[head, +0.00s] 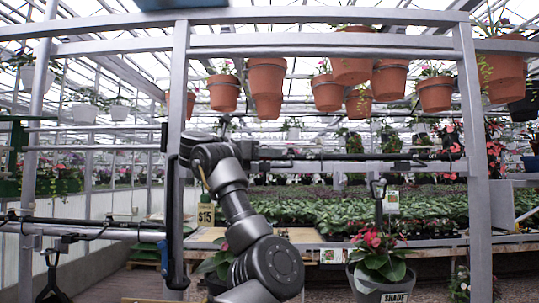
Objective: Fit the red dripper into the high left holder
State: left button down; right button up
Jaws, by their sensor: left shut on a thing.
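My left arm rises from the bottom middle, and its wrist is in front of the left post of the metal frame. My left gripper (226,126) is small and dark at the top of this wrist, near the post. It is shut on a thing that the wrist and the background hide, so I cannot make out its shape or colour. I cannot pick out a red dripper anywhere. I cannot tell which fitting is the high left holder. My right gripper is out of view.
The metal frame's left post (176,90) and right post (472,150) stand close ahead. Terracotta pots (266,78) hang from its top beams. A black bracket (172,220) runs down beside the left post. A dark pot (382,281) with a red-flowered plant hangs at lower right.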

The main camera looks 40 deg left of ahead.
pick_arm(q)
jog(key=c, duration=1.4)
grip_release()
jog(key=shift+f, duration=0.1)
